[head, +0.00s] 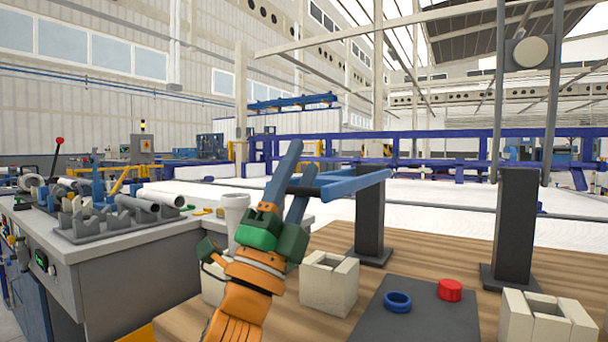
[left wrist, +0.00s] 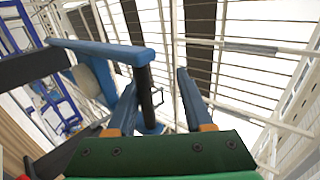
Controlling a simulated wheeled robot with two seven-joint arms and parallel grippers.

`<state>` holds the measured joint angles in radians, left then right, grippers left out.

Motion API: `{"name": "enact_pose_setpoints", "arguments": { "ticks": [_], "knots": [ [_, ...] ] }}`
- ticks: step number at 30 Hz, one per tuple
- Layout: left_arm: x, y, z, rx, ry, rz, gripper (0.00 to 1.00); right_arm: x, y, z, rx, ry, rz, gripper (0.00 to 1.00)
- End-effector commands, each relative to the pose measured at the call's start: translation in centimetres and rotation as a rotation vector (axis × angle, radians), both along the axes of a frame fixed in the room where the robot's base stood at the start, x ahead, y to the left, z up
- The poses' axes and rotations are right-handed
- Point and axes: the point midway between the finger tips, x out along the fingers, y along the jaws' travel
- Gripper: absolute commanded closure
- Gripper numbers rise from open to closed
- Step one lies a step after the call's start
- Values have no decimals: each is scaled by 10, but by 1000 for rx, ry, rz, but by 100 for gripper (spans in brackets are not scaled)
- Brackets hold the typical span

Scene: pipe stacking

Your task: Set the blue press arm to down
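The blue press arm (head: 355,183) reaches out from the top of a dark post (head: 370,225), roughly level with a slight tilt in the head view. A black bar handle (left wrist: 145,92) sticks out from the end of the blue arm (left wrist: 105,51) in the left wrist view. My left gripper (head: 301,165) has blue fingers and green and orange parts. It is open, with its fingers on either side of the black handle, nearer the left finger in the left wrist view (left wrist: 156,80). Whether a finger touches it I cannot tell. My right gripper is not in view.
A wooden table holds a dark mat (head: 425,318) with a blue ring (head: 397,301) and a red cap (head: 450,290). Cream open boxes (head: 328,283) (head: 548,318) stand beside it. A second dark post (head: 514,225) stands right. A grey bench (head: 140,255) with pipes is left.

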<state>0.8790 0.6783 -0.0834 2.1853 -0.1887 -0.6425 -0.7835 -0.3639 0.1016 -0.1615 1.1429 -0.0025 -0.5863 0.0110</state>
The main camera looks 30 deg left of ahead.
Motion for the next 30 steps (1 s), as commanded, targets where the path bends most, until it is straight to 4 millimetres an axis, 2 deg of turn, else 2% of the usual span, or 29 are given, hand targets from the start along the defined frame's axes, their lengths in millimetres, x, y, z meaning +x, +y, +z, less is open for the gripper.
{"name": "enact_pose_setpoints", "arguments": {
  "ticks": [11,14,17,21,30],
  "knots": [
    [0,0,-1,-1,3,1,53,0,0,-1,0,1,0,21],
    [-7,0,-13,0,4,1,53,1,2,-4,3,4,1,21],
    [-21,-1,-33,1,5,2,53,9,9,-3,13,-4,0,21],
    [-38,-2,-51,0,4,1,53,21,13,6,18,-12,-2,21],
    [-45,-2,-55,-1,3,2,53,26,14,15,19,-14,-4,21]
  ]
}}
